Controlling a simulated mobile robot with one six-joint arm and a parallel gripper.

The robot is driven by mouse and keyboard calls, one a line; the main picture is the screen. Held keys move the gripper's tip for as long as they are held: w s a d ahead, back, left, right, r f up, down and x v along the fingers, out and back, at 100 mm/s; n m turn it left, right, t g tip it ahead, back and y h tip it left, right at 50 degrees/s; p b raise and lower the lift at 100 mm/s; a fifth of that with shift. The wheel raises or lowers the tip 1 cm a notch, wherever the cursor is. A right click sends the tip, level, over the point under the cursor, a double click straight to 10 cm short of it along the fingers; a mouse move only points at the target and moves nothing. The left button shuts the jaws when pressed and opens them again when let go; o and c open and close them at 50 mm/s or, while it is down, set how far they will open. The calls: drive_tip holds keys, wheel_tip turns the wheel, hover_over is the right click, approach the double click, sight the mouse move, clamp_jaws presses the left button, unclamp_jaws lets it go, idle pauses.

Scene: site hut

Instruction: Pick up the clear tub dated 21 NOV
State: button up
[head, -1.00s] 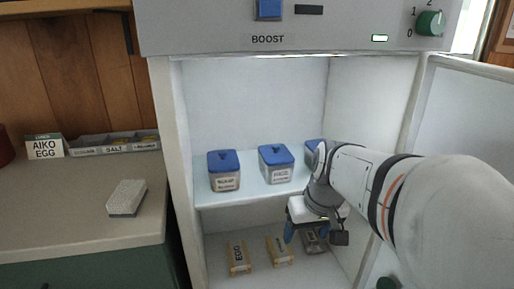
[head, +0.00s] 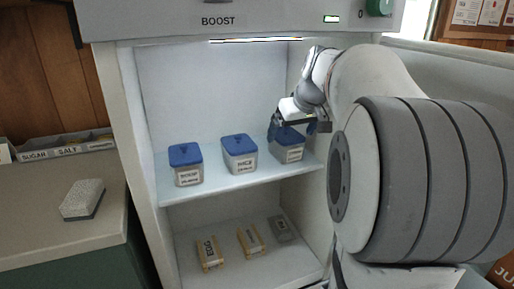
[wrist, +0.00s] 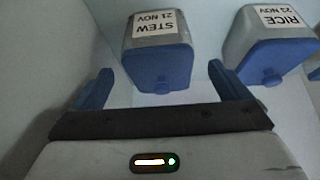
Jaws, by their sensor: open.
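The tub labelled STEW 21 NOV (wrist: 158,55) has a blue lid and shows upside down in the wrist view. In the head view the right-hand tub (head: 288,150) on the upper shelf is the one at my gripper (head: 299,127), partly covered by it. My gripper is open, and its blue fingers (wrist: 162,73) show on either side of the tub in the wrist view, with a gap on each side. The tub stands upright on the shelf. Whether the fingertips reach past its lid is hard to tell.
A RICE tub (head: 240,155), apparently dated 23 NOV, stands close beside it, and another blue-lidded tub (head: 186,166) is farther left. The cabinet wall is close on the right. Several packets (head: 250,240) lie on the lower shelf (head: 225,275). A sponge (head: 82,199) lies on the counter.

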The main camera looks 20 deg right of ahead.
sight(287, 132)
drive_tip(key=shift+w, duration=0.75)
drive_tip(key=b+x, duration=0.2)
drive_tip(key=x, duration=0.3)
drive_tip(key=shift+w+f, duration=0.1)
drive_tip(key=c, duration=1.2)
